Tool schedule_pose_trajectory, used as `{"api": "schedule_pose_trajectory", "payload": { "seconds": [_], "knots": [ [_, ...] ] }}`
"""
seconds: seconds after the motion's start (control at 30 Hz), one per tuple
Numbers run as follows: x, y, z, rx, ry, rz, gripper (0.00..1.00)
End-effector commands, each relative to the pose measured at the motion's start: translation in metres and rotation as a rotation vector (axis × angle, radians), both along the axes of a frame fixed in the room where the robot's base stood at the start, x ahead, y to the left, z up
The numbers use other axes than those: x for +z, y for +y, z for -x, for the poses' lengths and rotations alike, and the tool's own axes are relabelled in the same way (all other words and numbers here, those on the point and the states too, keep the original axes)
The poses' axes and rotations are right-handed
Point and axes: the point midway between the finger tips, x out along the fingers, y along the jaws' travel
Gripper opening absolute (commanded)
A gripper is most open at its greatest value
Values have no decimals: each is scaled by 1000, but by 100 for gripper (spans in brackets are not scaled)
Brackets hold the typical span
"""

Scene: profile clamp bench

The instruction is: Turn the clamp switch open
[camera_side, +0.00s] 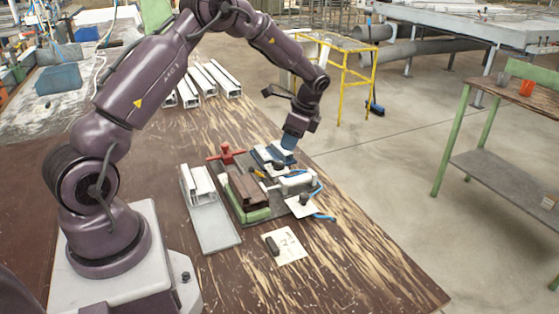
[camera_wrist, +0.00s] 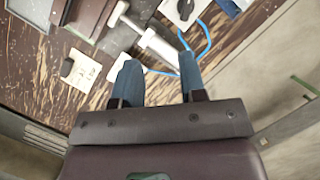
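The knob's setting is too small to tell. The clamp's pale cylinder (camera_side: 297,181) lies beside it, pointing toward a brown block (camera_side: 246,190); contact between them is unclear. My gripper (camera_side: 290,142) hangs above the fixture's back right, with its blue fingers (camera_wrist: 157,70) apart and empty, clear of the switch.
Blue hose (camera_wrist: 205,38) curls beside the white plate. A red clamp (camera_side: 227,154) stands at the fixture's back left. A white profile on a grey plate (camera_side: 217,225) lies left. A paper (camera_side: 290,248) with a black piece (camera_side: 272,245) lies in front. The bench's front right is clear.

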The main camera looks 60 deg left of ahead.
Motion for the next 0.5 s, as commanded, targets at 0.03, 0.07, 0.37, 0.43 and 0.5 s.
{"api": "schedule_pose_trajectory", "payload": {
  "seconds": [0.03,0.07,0.37,0.43,0.5],
  "knots": [
    [-3,9,-10,-74,15,-7,38],
    [0,12,-15,-119,19,-14,38],
    [11,23,-21,-312,73,-17,38],
    [4,25,-19,-313,73,-16,38],
    [-6,28,-17,-310,74,-16,38]
  ]
}}
